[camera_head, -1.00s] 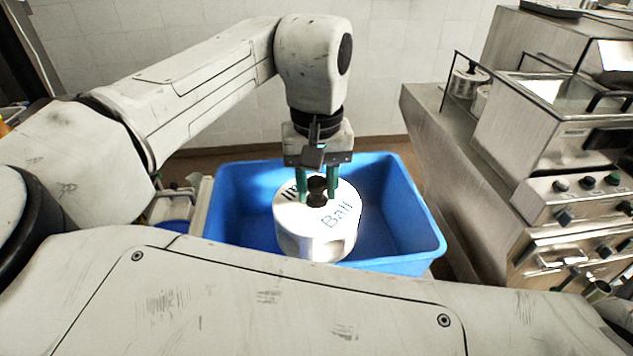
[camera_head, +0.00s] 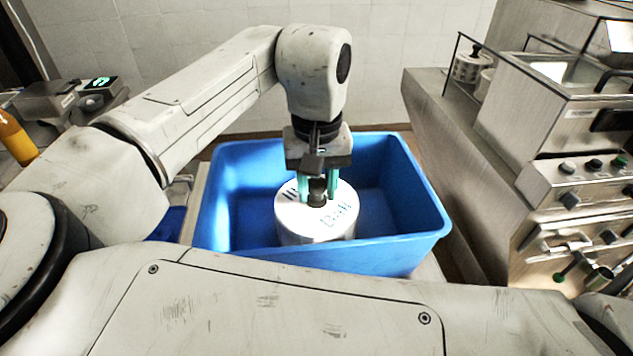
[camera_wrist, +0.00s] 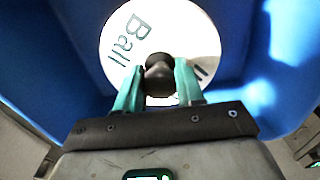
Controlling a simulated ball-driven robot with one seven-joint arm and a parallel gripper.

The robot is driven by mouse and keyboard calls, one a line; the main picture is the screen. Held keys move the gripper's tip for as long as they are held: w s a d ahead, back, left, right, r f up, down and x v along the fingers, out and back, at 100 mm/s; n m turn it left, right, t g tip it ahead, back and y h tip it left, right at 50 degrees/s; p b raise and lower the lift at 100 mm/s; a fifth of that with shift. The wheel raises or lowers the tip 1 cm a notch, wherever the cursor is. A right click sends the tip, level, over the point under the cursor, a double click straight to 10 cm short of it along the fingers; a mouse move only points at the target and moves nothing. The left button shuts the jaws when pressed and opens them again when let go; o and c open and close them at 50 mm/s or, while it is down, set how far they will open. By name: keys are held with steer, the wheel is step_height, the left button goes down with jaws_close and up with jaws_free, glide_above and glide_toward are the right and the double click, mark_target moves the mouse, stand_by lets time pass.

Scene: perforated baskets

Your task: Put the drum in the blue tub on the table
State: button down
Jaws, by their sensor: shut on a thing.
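The drum (camera_head: 322,220) is white and round, with dark lettering and a dark knob on top. In the head view it is upright inside the blue tub (camera_head: 415,215), its lower part hidden behind the near wall. My gripper (camera_head: 317,190) points down from above, its green fingers shut on the knob. The wrist view shows the fingers of my gripper (camera_wrist: 160,85) on both sides of the knob, with the drum (camera_wrist: 190,30) beneath and blue tub walls (camera_wrist: 70,65) around it. I cannot tell whether the drum touches the tub floor.
A steel counter with kitchen machines (camera_head: 560,110) stands close on the right of the tub. An orange bottle (camera_head: 17,138) and a dark device (camera_head: 98,86) are at the far left. A tiled wall (camera_head: 400,60) is behind. The tub's right side is free inside.

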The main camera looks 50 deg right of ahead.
steer(key=shift+c, duration=0.7)
jaws_free()
steer(key=shift+r+p, duration=4.55)
